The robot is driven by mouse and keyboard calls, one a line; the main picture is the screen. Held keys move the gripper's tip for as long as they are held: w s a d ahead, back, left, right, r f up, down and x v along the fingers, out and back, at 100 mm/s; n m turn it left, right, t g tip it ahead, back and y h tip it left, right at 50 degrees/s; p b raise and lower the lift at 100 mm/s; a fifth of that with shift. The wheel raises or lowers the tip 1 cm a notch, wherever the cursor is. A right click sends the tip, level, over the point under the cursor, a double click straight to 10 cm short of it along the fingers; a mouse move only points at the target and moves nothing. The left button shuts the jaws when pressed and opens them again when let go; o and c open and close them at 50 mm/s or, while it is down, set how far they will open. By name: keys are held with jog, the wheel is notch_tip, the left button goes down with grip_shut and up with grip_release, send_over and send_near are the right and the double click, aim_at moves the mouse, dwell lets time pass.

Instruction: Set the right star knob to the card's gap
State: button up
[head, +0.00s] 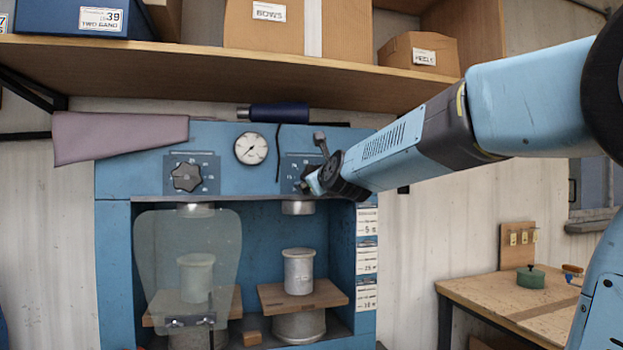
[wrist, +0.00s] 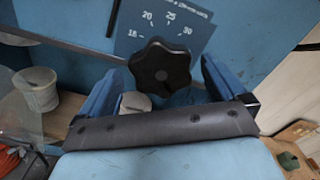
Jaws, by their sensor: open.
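The right star knob (wrist: 160,67) is black and lobed, on a blue dial plate (wrist: 168,25) marked 15, 20, 25 and 30. My gripper (wrist: 163,75) is open, its blue fingers apart on either side of the knob; I cannot tell whether they touch it. In the head view my gripper (head: 312,183) is at the right dial and hides most of it, including the knob. The left star knob (head: 186,177) is dark, on its own dial plate. White cards (head: 367,260) line the press's right pillar; their print is too small to read surely.
The blue press (head: 230,150) has a round gauge (head: 251,148) between the dials. A clear guard (head: 190,255) hangs before its left bay. A wooden shelf (head: 250,75) with boxes runs above.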

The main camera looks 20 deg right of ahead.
jog(key=shift+w, duration=1.3)
jog(key=shift+c, duration=0.4)
jog(key=c, duration=0.9)
jog(key=shift+a, duration=0.2)
jog(key=shift+d, duration=0.1)
